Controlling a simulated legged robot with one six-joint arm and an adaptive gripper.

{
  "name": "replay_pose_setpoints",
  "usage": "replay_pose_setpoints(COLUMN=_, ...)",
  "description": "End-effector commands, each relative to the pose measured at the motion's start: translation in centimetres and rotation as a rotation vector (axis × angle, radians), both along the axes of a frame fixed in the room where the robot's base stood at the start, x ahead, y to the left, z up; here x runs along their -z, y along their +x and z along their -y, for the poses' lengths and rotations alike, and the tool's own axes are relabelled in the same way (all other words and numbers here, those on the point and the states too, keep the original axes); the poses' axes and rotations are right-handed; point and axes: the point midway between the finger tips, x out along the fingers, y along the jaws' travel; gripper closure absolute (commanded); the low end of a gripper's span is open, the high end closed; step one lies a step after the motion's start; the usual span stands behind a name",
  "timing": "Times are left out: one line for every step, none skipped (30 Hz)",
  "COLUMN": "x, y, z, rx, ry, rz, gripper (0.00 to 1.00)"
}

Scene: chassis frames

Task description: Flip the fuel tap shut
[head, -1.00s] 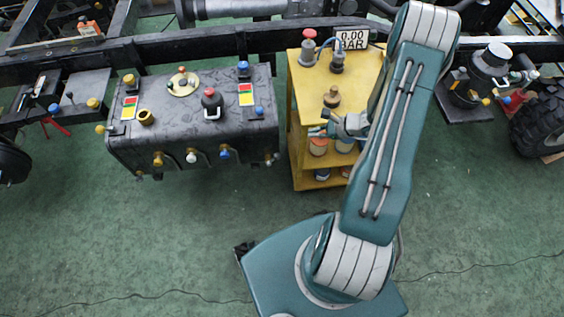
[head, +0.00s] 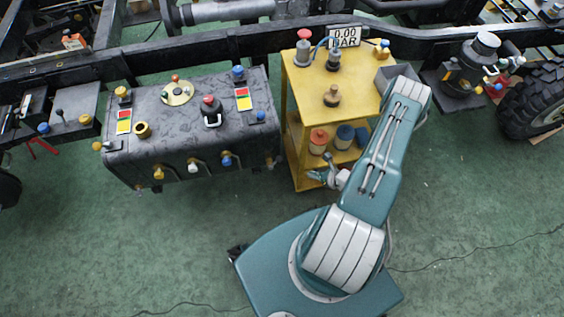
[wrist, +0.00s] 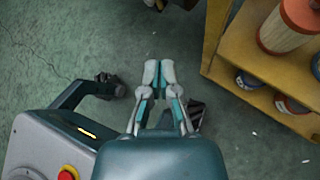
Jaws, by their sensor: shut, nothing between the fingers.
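A black tank (head: 188,132) stands at the left, below the chassis rail. Along its front edge are small taps on brass-coloured stems: a yellow one (head: 158,174), a white one (head: 193,168) and a blue one (head: 227,160). I cannot tell which is the fuel tap, or how the handles are turned. My gripper (head: 316,176) is to the right of the tank, apart from it, near the lower front of the yellow cart. In the wrist view my gripper (wrist: 158,73) is shut and empty above the green floor.
The green floor (head: 130,235) in front of the tank is clear.

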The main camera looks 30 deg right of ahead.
Motion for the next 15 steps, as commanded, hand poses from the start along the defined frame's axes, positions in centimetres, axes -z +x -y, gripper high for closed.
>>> replay_pose_setpoints(x=0.0, y=0.0, z=0.1, rx=0.000, ry=0.000, rz=0.000, gripper=1.00)
replay_pose_setpoints(x=0.0, y=0.0, z=0.1, rx=0.000, ry=0.000, rz=0.000, gripper=1.00)
replay_pose_setpoints(x=0.0, y=0.0, z=0.0, rx=-0.001, ry=-0.001, rz=0.000, gripper=1.00)
replay_pose_setpoints(x=0.0, y=0.0, z=0.0, rx=-0.001, ry=-0.001, rz=0.001, gripper=1.00)
replay_pose_setpoints(x=0.0, y=0.0, z=0.0, rx=-0.001, ry=-0.001, rz=0.001, gripper=1.00)
replay_pose_setpoints(x=0.0, y=0.1, z=-0.1, rx=-0.002, ry=-0.002, rz=0.000, gripper=1.00)
replay_pose_setpoints(x=0.0, y=0.1, z=-0.1, rx=-0.003, ry=-0.003, rz=0.001, gripper=1.00)
replay_pose_setpoints(x=0.1, y=0.2, z=-0.2, rx=-0.003, ry=-0.003, rz=0.001, gripper=1.00)
replay_pose_setpoints(x=0.2, y=0.4, z=-0.4, rx=-0.004, ry=-0.004, rz=0.000, gripper=1.00)
replay_pose_setpoints(x=0.4, y=0.6, z=-0.6, rx=-0.005, ry=-0.004, rz=0.000, gripper=1.00)
replay_pose_setpoints(x=0.6, y=0.8, z=-0.8, rx=-0.006, ry=-0.003, rz=0.000, gripper=1.00)
replay_pose_setpoints(x=0.9, y=1.3, z=-1.0, rx=-0.006, ry=-0.005, rz=0.000, gripper=1.00)
replay_pose_setpoints(x=1.2, y=1.6, z=-1.3, rx=-0.008, ry=-0.005, rz=0.002, gripper=1.00)
replay_pose_setpoints(x=1.5, y=2.0, z=-1.5, rx=-0.008, ry=-0.004, rz=0.001, gripper=1.00)
replay_pose_setpoints(x=2.0, y=2.5, z=-1.8, rx=-0.008, ry=-0.004, rz=0.000, gripper=1.00)
